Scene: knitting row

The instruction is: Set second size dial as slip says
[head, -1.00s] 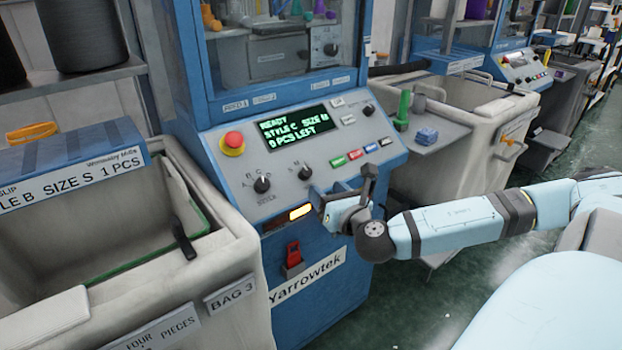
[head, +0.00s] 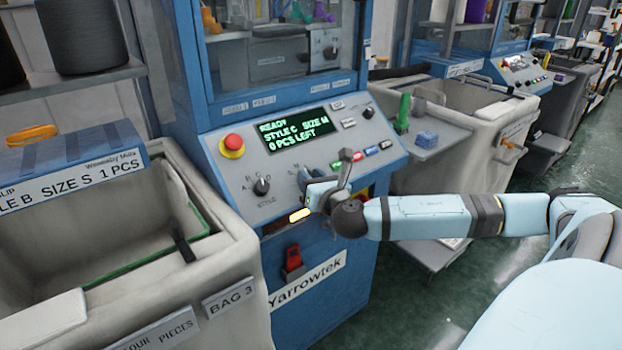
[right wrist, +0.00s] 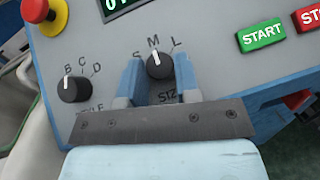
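The size dial (right wrist: 159,66) is a black knob with a white pointer turned up toward M, between S and L, in the right wrist view. My right gripper (right wrist: 158,78) is open, with one blue finger on each side of the dial; I cannot tell whether they touch it. In the head view the right gripper (head: 312,180) covers the dial. The slip (head: 70,185) on the left reads style B, size S, 1 pcs. My left gripper is not in view.
The style dial (right wrist: 74,89) sits left of the size dial. A red emergency knob (head: 232,143) is above it. Coloured buttons, including green START (right wrist: 262,34), lie to the right.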

